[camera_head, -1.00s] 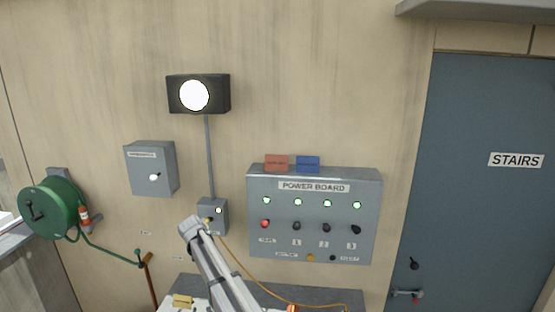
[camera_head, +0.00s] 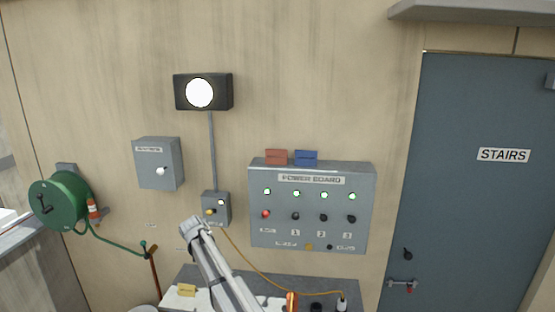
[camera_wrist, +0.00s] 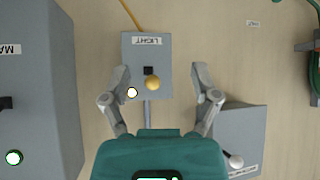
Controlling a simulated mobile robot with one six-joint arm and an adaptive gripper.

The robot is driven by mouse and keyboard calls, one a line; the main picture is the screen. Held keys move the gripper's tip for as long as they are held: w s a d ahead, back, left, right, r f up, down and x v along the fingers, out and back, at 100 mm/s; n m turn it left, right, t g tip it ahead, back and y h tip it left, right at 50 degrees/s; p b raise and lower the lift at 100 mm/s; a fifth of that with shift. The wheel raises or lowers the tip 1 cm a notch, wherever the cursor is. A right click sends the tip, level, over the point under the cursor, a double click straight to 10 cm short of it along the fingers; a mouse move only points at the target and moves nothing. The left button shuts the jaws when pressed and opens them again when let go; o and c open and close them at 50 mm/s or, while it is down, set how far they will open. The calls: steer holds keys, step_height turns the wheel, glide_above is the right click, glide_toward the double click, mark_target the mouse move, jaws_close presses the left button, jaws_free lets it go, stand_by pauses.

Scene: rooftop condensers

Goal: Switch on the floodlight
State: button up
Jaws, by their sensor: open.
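The floodlight (camera_head: 200,93) is a dark box high on the wall, and its round face glows bright white. A conduit (camera_head: 212,150) runs down from it to a small grey switch box (camera_head: 222,197), labelled LIGHT in the wrist view (camera_wrist: 160,60). In the head view my arm's end is just below left of the box; the fingers are not clear there.
The power board (camera_head: 312,237) is right of the switch box, with several green lamps lit. A grey box with a white knob (camera_head: 161,171) hangs to the left. A green hose reel (camera_head: 58,203) is far left. An orange cable (camera_head: 255,266) runs from the switch box to a bench below.

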steer(key=s+d+f+g+h+b, duration=0.1)
steer(key=s+d+f+b, duration=0.35)
steer(key=d, duration=0.55)
steer(key=s+d+f+m+g+h+b, duration=0.1)
steer(key=s+d+f+g+b, duration=0.15)
steer(key=s+d+f, duration=0.5)
steer(key=s+d+f+g+b, duration=0.15)
steer(key=d+f+b, duration=0.3)
steer(key=d, duration=0.75)
steer(key=s+d+f+g+b, duration=0.1)
steer(key=s+d+f+b, duration=0.3)
steer(key=s, duration=0.4)
steer(key=s+d+f+g+b, duration=0.2)
steer(key=s+d+f+b, duration=0.1)
steer(key=s+d, duration=0.4)
steer(key=s+d+f+g+b, duration=0.1)
steer(key=s+d+f+b, duration=0.3)
steer(key=s, duration=0.6)
steer(key=shift+d+f+m+y+b, duration=0.3)
steer(key=shift+d+f+m+b, duration=0.1)
steer(key=shift+d+f, duration=0.7)
steer(key=shift+d+r, duration=0.1)
